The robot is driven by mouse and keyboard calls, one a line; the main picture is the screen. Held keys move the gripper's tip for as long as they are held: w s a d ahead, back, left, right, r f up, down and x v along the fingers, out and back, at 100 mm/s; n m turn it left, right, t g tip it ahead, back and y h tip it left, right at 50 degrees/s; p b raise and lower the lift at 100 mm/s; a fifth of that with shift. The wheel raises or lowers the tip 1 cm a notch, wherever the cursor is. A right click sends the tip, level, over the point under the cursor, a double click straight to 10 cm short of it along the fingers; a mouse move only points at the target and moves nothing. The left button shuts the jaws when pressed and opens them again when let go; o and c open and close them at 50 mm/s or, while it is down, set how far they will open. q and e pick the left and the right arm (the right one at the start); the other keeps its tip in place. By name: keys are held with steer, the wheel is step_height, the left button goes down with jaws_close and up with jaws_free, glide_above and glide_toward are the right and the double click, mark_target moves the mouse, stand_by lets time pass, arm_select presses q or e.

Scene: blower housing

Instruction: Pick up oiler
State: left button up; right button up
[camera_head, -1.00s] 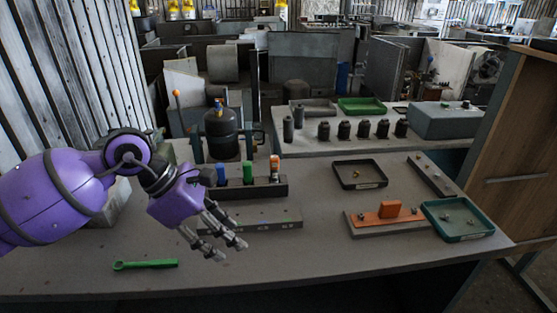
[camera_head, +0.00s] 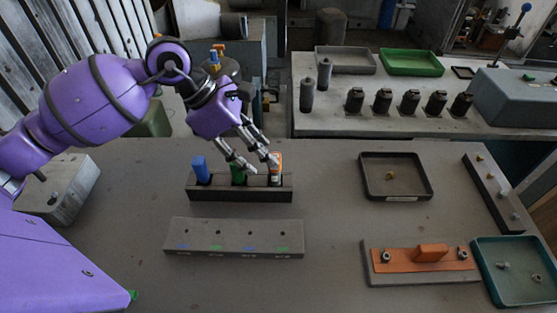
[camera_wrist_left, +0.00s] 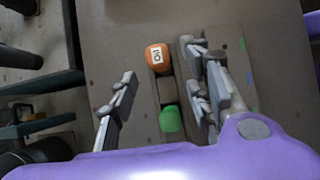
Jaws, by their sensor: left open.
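The oiler is the orange bottle (camera_head: 278,160) with a white label, upright in the right end of a dark rack (camera_head: 240,195). My right gripper is not in view.
A green item (camera_head: 238,173) and a blue item (camera_head: 201,168) stand in the same rack. A grey block with holes (camera_head: 233,238) lies in front. A black tray (camera_head: 397,196) and an orange plate (camera_head: 400,262) are to the right. The table between rack and tray is clear.

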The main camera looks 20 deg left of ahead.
mark_target(275, 175)
arm_select(q)
steer(key=shift+s+d+f, duration=0.1)
steer(key=shift+d+f, duration=0.55)
steer(key=shift+f, duration=0.05)
steer(key=shift+p+x, duration=0.55)
steer(key=shift+x, duration=1.85)
steer(key=shift+w+a, duration=0.15)
steer(key=shift+w, duration=0.1)
jaws_close()
